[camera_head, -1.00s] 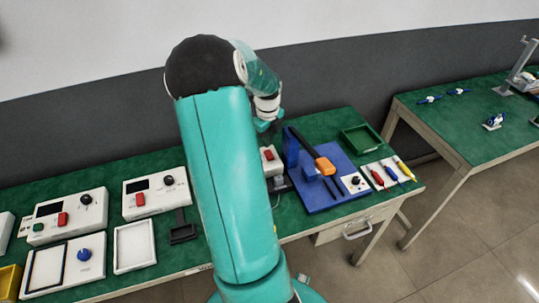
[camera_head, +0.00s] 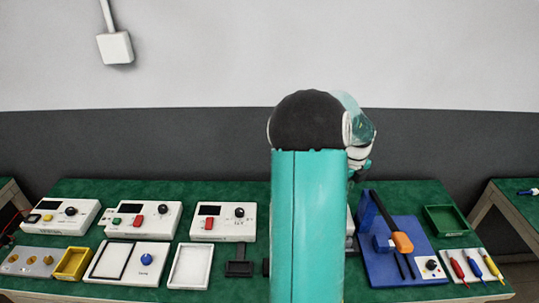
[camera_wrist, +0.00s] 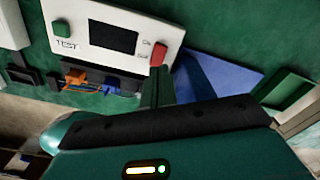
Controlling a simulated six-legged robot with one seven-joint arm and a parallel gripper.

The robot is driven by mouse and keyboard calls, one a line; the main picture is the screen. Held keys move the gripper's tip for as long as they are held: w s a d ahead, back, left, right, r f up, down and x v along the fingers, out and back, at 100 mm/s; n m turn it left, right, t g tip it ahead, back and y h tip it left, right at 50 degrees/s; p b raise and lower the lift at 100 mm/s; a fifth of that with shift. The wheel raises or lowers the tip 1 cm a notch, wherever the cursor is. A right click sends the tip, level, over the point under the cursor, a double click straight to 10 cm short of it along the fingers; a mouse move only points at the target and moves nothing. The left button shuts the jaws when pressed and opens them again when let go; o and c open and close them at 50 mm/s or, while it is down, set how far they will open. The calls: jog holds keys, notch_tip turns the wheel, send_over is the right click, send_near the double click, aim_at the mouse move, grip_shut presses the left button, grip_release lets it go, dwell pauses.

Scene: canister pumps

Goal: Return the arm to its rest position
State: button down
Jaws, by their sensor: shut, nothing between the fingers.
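My arm (camera_head: 308,225) stands upright in the middle of the head view, with a dark rounded joint on top and the wrist folded behind it to the right. My gripper is mostly hidden there. In the wrist view, my gripper (camera_wrist: 157,88) shows as dark fingers shut together, with nothing between them. They point toward a white test box (camera_wrist: 118,40) with a green button, a dark screen and a red switch. I cannot tell the distance between them.
The green table (camera_head: 230,188) holds several white control boxes, a yellow tray (camera_head: 73,264), a blue stand (camera_head: 385,265) with an orange-handled tool, a green bin (camera_head: 446,220) and screwdrivers (camera_head: 475,268). A grey wall (camera_head: 150,150) rises behind. My arm hides part of the table.

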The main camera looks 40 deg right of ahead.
jog(key=w+a+r+n+t, duration=0.1)
jog(key=w+a+r+n, duration=0.3)
jog(key=a+n, duration=0.3)
jog(key=w+a+r+n+t, duration=0.1)
jog(key=w+a+r+n, duration=0.35)
jog(key=a, duration=0.55)
jog(key=w+a+r+n+t, duration=0.1)
jog(key=w+a+r+n, duration=0.25)
jog(key=a+n, duration=0.35)
jog(key=s+a+r+n+t, duration=0.1)
jog(key=s+a+n, duration=0.1)
jog(key=a+n, duration=0.4)
jog(key=s+a+r+n, duration=0.2)
jog(key=s+a+n, duration=0.1)
jog(key=a+n, duration=0.4)
jog(key=s+a+r+n+t, duration=0.1)
jog(key=s+a+r+n, duration=0.1)
jog(key=a+n, duration=0.5)
jog(key=s+a, duration=0.1)
jog(key=a, duration=0.4)
jog(key=shift+s+t, duration=0.15)
jog(key=shift+t, duration=0.15)
